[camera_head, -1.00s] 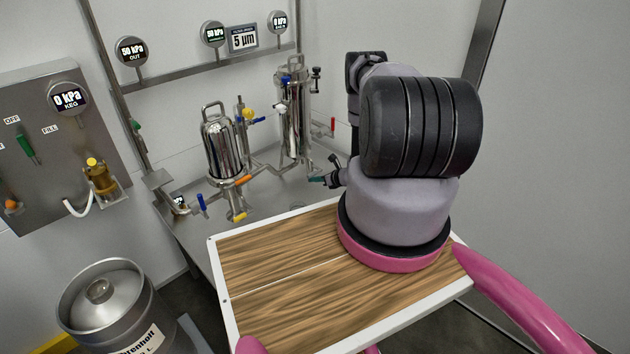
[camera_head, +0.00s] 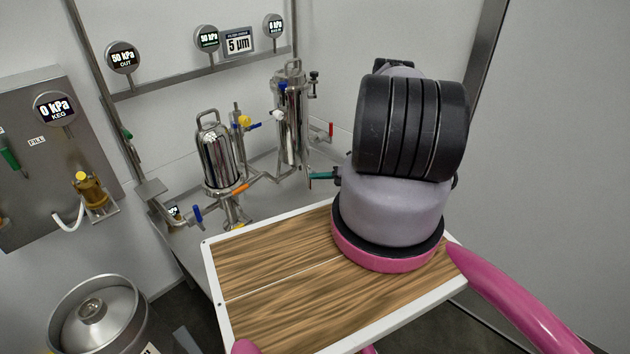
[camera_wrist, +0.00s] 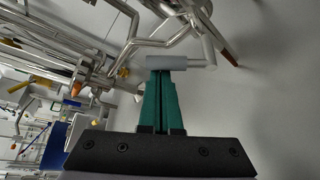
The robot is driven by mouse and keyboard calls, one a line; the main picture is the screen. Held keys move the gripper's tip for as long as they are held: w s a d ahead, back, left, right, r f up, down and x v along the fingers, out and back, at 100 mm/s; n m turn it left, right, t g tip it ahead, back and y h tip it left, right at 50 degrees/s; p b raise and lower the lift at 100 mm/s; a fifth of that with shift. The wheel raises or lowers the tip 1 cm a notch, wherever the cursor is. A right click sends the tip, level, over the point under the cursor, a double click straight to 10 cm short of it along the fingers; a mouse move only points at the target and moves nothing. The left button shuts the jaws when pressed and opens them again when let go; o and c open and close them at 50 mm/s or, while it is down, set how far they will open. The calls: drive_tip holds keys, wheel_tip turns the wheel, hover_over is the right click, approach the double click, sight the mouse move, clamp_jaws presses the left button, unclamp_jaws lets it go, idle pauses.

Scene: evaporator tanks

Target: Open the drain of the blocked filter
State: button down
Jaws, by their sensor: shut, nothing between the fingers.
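Two polished steel filter housings stand at the back: a left one (camera_head: 221,158) and a right one (camera_head: 290,115). I cannot tell which is blocked. My gripper (camera_head: 318,176) has teal fingers and points left, low beside the right housing, partly hidden behind my arm. In the wrist view my gripper (camera_wrist: 161,76) is shut, its tips at a grey cylinder (camera_wrist: 170,62) joined to a thin bent bar. I cannot tell whether they touch. Small valves show a red handle (camera_head: 330,132), an orange handle (camera_head: 240,188) and a blue handle (camera_head: 197,214).
Gauges hang on the rail: one reads 50 kPa OUT (camera_head: 123,57), another 0 kPa (camera_head: 273,26), beside a 5 µm sign (camera_head: 239,43). A steel keg (camera_head: 92,315) stands at lower left below a control panel (camera_head: 50,150). Pipes crowd the space between the filters.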

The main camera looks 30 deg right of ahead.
drive_tip(key=shift+w+d+r+m+y, duration=0.25)
drive_tip(key=shift+d+r+m, duration=0.1)
drive_tip(key=shift+d, duration=0.15)
drive_tip(key=shift+w+d+r+m+y, duration=0.2)
drive_tip(key=shift+d+r+m, duration=0.1)
drive_tip(key=shift+d, duration=0.25)
drive_tip(key=shift+w+d+r+m+y, duration=0.15)
drive_tip(key=shift+d+r+m+y, duration=0.15)
drive_tip(key=shift+d, duration=0.3)
drive_tip(key=s+d, duration=0.4)
drive_tip(key=s, duration=0.4)
drive_tip(key=shift+s+d, duration=0.15)
drive_tip(key=shift+s, duration=0.1)
